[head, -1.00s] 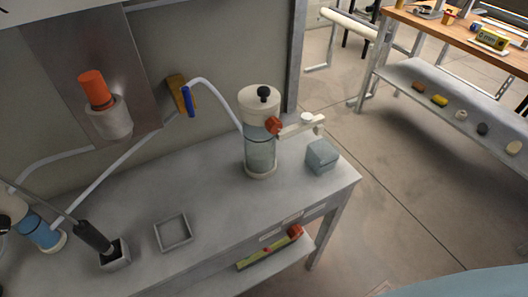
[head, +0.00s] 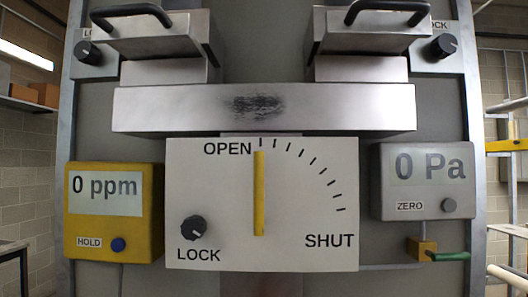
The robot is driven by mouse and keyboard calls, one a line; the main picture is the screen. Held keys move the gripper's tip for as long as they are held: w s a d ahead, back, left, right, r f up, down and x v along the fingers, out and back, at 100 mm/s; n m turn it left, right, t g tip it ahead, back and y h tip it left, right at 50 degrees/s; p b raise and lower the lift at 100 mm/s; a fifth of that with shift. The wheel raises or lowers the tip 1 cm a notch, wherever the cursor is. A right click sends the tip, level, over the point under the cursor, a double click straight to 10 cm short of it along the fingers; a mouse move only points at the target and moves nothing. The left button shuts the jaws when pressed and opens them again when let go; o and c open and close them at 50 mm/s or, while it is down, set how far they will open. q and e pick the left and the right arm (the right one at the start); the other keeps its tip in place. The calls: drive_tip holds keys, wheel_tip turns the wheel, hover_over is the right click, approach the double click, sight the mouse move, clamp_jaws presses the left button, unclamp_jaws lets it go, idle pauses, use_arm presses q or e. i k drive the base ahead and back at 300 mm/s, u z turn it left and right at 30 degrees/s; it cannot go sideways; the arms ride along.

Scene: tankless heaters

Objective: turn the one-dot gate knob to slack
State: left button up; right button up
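No knob that I can see carries a readable single dot, and the word slack does not show. A black knob (head: 88,52) sits on a grey plate at the upper left, its label partly hidden. A similar black knob (head: 440,47) sits at the upper right beside lettering that ends in "OCK". A third black knob (head: 193,228) is on the white dial panel (head: 290,255) above the word LOCK. The panel's yellow pointer (head: 259,195) stands upright near OPEN, with SHUT at the lower right. Neither of my grippers is in view.
A yellow meter (head: 112,255) reads 0 ppm at left; a grey meter (head: 395,200) reads 0 Pa at right. A scuffed metal bar (head: 190,108) and two metal blocks with black handles (head: 133,14) stand out above the panel. A green-handled valve (head: 448,256) is below right.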

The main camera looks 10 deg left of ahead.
sight(87, 52)
drive_tip(key=u, duration=0.05)
drive_tip(key=k, duration=0.9)
drive_tip(key=u, duration=1.5)
drive_tip(key=i, duration=0.45)
drive_tip(key=z, duration=0.05)
